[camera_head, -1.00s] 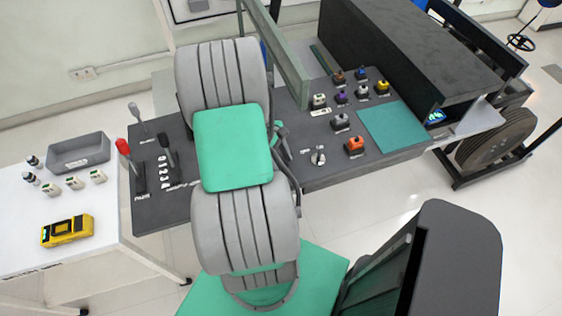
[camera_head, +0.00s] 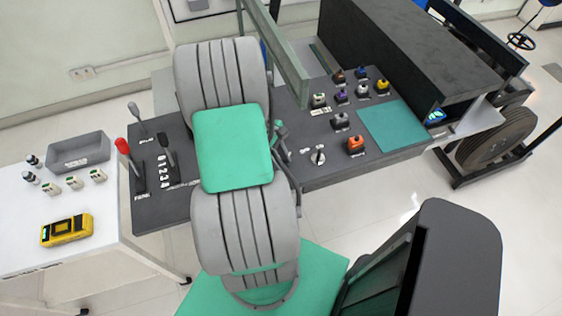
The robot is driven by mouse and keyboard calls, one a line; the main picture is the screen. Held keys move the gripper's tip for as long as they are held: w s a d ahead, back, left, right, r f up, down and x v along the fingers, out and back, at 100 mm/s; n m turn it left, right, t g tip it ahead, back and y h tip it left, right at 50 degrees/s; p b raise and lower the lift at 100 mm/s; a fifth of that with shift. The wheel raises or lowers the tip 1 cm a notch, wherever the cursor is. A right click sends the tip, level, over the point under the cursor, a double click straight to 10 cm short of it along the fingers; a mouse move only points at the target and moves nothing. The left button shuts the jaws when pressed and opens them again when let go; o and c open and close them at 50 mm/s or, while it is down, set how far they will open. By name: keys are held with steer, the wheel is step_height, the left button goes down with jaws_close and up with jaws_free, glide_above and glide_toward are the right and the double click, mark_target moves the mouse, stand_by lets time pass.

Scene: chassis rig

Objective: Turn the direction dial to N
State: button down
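A small silver dial (camera_head: 319,156) stands upright near the front edge of the dark console (camera_head: 322,178), right of my arm. White marks lie beside it, too small to read. It is likely the direction dial, but I cannot read its setting. My grey and green arm (camera_head: 232,150) crosses over the console and hides its middle. A small dark part with a green piece (camera_head: 282,132) shows at the arm's right edge, left of the dial and apart from it. It may be the end of my arm; fingers cannot be made out.
Several coloured knobs (camera_head: 355,145) sit right of the dial, beside a teal pad (camera_head: 392,127). A small lit display (camera_head: 436,116) is under the black box. Red (camera_head: 123,147) and black (camera_head: 167,145) levers stand on the left. A white table (camera_head: 100,240) holds a yellow device (camera_head: 67,230).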

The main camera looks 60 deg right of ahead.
steer(key=shift+m, duration=0.4)
steer(key=m+y, duration=0.2)
steer(key=m, duration=0.2)
steer(key=shift+d+b, duration=0.2)
steer(key=shift+b, duration=0.2)
steer(key=shift+s+m+t+y+b, duration=0.1)
steer(key=shift+m+t+y+b, duration=0.2)
steer(key=shift+m, duration=0.7)
steer(key=shift+m+t+y+b, duration=0.2)
steer(key=shift+m+y+b, duration=0.15)
steer(key=shift+m, duration=0.65)
steer(key=c, duration=0.9)
jaws_free()
steer(key=shift+c, duration=0.2)
